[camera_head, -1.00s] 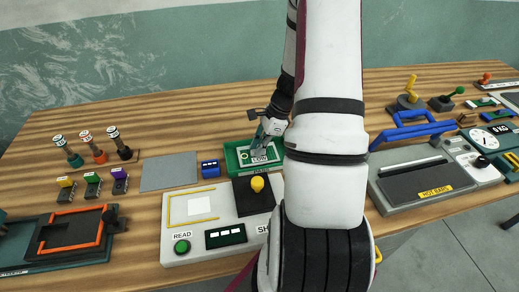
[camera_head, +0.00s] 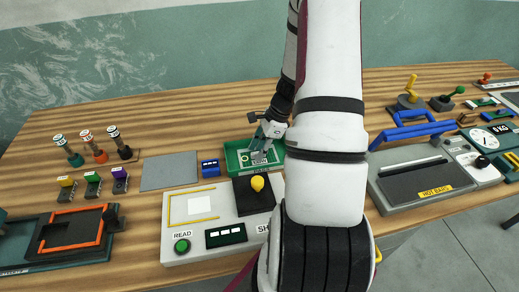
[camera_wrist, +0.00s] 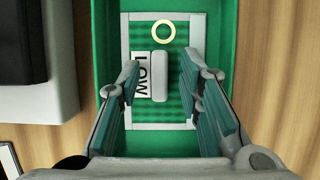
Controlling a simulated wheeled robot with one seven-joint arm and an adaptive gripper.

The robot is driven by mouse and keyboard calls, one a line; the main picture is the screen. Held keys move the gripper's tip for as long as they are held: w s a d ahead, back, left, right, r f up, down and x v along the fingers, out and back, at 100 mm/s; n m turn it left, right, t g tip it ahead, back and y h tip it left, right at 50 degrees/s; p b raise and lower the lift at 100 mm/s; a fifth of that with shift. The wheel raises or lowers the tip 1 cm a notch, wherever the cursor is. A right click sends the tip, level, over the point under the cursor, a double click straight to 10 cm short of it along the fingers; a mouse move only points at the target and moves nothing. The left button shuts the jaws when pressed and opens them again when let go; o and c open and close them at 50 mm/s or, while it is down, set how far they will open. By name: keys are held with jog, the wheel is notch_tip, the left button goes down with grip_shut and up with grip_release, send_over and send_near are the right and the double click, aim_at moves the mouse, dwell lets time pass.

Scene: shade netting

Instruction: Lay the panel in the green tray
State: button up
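The panel (camera_wrist: 143,38) is a white frame with green mesh, a "LOW" label, a pale grip bar and a cream ring. It lies inside the green tray (camera_wrist: 105,30) and looks flat on the floor. In the head view the panel (camera_head: 262,158) shows in the tray (camera_head: 233,157), partly covered by my gripper. My gripper (camera_wrist: 163,72) is open above the panel, one finger on each side of the grip bar with gaps on both sides. It also shows in the head view (camera_head: 264,150), pointing down at the tray.
A reader (camera_head: 222,238) with a yellow-outlined pad, a green button and a dark block with a yellow knob stands just in front of the tray. A small blue block (camera_head: 210,168) and a grey plate (camera_head: 169,172) are to its left. A bagging machine (camera_head: 425,180) is at right.

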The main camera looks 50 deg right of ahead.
jog(key=v, duration=1.2)
notch_tip(320, 180, up, 6)
jog(key=n, duration=0.4)
send_over(254, 162)
jog(key=a+r+n+h, duration=0.2)
jog(key=a+r+n, duration=0.55)
jog(key=a, duration=0.25)
jog(key=s+a+r+n+t, duration=0.1)
jog(key=s+a+r+n, duration=0.3)
jog(key=a+n, duration=0.3)
jog(key=s+a+r+n+t+h, duration=0.1)
jog(key=s+a+r+n, duration=0.3)
jog(key=s+a+n, duration=0.2)
jog(key=shift+s+a+r+n+h, duration=0.25)
jog(key=shift+s+a+n+h, duration=0.1)
jog(key=shift+a+n, duration=0.15)
